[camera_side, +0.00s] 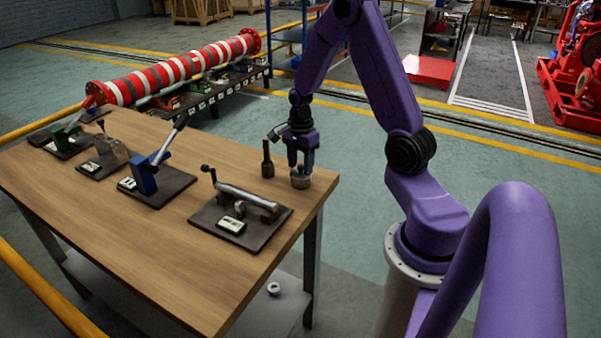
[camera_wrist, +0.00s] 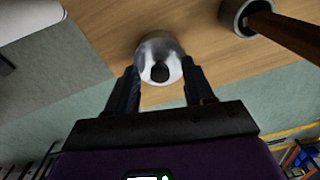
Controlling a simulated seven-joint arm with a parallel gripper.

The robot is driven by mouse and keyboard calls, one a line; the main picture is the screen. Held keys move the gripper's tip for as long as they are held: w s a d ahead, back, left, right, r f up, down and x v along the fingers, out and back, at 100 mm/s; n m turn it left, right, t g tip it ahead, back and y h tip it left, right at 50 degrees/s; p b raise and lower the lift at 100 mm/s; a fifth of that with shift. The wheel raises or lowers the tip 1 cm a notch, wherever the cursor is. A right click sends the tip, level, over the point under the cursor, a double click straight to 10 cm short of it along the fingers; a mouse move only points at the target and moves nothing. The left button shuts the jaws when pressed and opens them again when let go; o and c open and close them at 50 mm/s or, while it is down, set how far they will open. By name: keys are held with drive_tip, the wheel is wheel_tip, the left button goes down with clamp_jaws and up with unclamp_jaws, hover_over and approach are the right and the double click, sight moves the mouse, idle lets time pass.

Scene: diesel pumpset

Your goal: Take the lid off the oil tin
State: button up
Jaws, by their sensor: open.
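A small round grey metal tin (camera_side: 300,182) stands near the right corner of the wooden bench. In the wrist view the tin (camera_wrist: 158,46) shows a pale, shiny top with a dark round knob or hole (camera_wrist: 160,73) at its middle. My gripper (camera_side: 300,166) points down right over the tin, its fingers open on either side of the top. In the wrist view my gripper (camera_wrist: 162,80) has the dark knob between its two fingertips. I cannot tell whether the fingers touch the tin. The seam between lid and tin is not clear.
A brown upright post in a round base (camera_side: 267,162) stands just left of the tin, close to my gripper. A dark plate with a lever (camera_side: 242,212) lies nearer the front. Several other lever fixtures stand along the left. The bench edge is close on the right.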

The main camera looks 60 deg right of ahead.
clamp_jaws()
drive_tip(key=shift+r, duration=0.1)
